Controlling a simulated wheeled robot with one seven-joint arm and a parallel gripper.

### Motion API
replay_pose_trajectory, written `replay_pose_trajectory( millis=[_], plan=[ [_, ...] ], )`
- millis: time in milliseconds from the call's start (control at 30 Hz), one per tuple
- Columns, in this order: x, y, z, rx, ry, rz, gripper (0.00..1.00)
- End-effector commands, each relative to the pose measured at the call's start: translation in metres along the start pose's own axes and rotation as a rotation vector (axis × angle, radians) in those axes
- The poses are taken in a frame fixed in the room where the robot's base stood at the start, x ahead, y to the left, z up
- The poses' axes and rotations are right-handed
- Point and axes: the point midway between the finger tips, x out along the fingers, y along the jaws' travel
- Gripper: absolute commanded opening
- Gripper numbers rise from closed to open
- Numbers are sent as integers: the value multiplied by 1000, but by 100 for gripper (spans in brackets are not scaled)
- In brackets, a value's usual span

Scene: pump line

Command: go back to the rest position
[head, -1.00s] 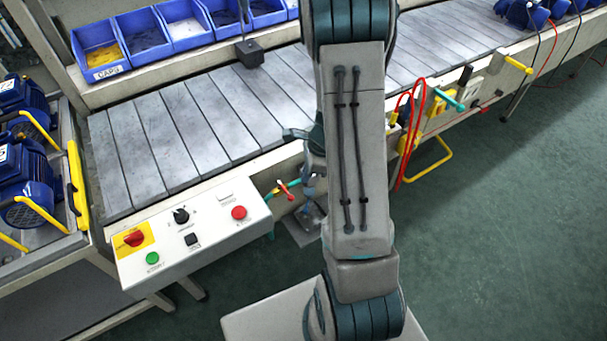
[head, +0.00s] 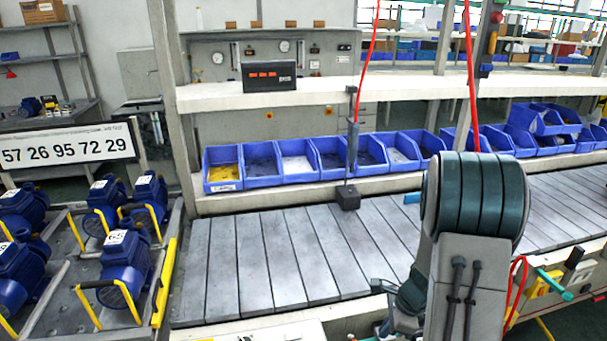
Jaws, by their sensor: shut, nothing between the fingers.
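My arm rises from the bottom edge of the head view, right of the middle. Its grey upper link and dark teal elbow stand in front of the conveyor (head: 270,265). A dark teal part of my own arm shows just left of that link, low in the picture. My gripper's fingers do not show; the arm and the lower picture edge hide that area. I see nothing carried by the arm.
Blue bins (head: 322,172) line the shelf behind the conveyor. A dark block (head: 347,197) hangs over the belt. Blue pumps (head: 125,262) stand on a rack at left, beside a number sign (head: 68,147). Red cables (head: 470,75) hang near my elbow.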

Motion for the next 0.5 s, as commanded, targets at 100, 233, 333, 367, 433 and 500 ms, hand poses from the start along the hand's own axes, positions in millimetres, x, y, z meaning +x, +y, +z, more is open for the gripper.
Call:
replay_pose_trajectory(
  millis=[100,233,333,367,433,500],
  plan=[
    [-27,6,26,-177,-3,-17,0],
    [-61,21,57,-435,7,-28,0],
    [-84,36,78,-635,25,-33,0],
    [-91,41,83,-694,33,-35,0],
    [-106,53,94,-830,53,-37,0],
    [-121,66,104,-966,80,-37,0]
  ],
)
